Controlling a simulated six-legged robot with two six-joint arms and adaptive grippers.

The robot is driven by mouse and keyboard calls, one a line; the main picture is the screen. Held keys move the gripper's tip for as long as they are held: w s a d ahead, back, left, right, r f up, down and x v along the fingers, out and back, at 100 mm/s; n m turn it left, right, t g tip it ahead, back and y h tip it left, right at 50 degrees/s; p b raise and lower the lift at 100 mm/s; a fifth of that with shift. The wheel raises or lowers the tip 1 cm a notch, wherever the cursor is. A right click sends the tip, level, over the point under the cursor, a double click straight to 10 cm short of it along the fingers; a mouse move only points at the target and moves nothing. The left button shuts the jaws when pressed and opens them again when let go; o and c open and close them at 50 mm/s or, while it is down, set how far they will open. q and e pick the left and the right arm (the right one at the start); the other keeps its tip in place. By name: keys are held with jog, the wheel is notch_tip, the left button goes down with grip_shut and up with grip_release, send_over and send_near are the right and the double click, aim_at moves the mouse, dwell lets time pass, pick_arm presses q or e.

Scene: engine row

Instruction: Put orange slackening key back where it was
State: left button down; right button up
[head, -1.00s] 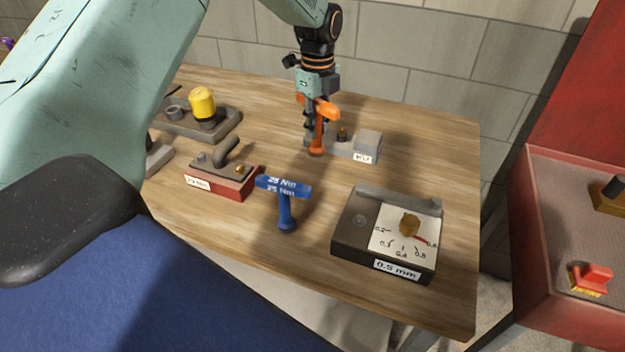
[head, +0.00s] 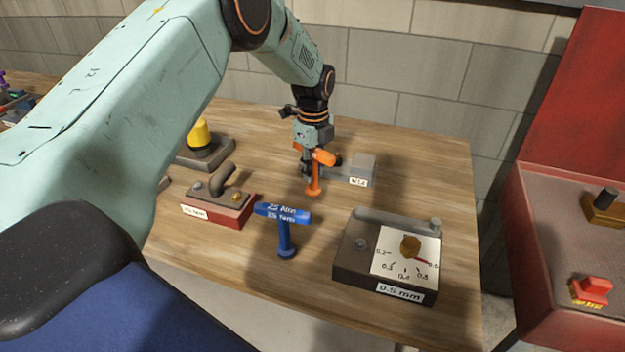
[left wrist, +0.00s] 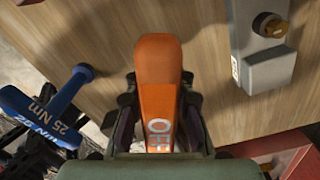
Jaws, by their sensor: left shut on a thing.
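The orange slackening key (head: 315,182) is a T-shaped key. It is upright, with its crossbar on top and its round foot at or just above the wooden table; I cannot tell if it touches. My left gripper (head: 306,160) is shut on its crossbar. In the left wrist view the orange crossbar (left wrist: 158,70), lettered "OFF", lies between the fingers (left wrist: 157,108). The key is in front and left of a small grey block with a white label (head: 361,170), which has a brass-coloured fitting. My right gripper is not in view.
A blue T-key (head: 285,235) marked 25 Nm stands in front. A dark gauge box (head: 355,262) labelled 0.5 mm is at front right, a red-based block (head: 228,212) at left, and a yellow-capped fixture (head: 200,140) behind it. A red cabinet (head: 535,240) stands beyond the table's right edge.

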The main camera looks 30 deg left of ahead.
aim_at(311, 189)
pick_arm(q)
jog(key=shift+a+f, duration=0.2)
jog(key=shift+f, duration=0.1)
notch_tip(311, 189, down, 3)
jog(key=shift+w+f, duration=0.1)
jog(key=shift+w+d, duration=0.15)
jog(key=shift+d, duration=0.05)
jog(key=shift+s+a+f, duration=0.15)
jog(key=shift+s+a, duration=0.05)
jog(key=shift+s, duration=0.1)
jog(key=c, duration=1.5)
grip_release()
jog(key=shift+s, duration=0.1)
jog(key=shift+c, duration=0.2)
jog(key=o, duration=0.4)
jog(key=shift+w+d+f, duration=0.1)
jog(key=shift+w+d, duration=0.05)
jog(key=shift+w, duration=0.1)
jog(key=shift+s+r, duration=0.2)
jog(key=shift+r, duration=0.05)
notch_tip(311, 189, up, 11)
jog(key=shift+r+b, duration=0.1)
jog(key=shift+b, duration=0.35)
jog(key=shift+w+r, duration=0.2)
jog(key=shift+r, duration=0.15)
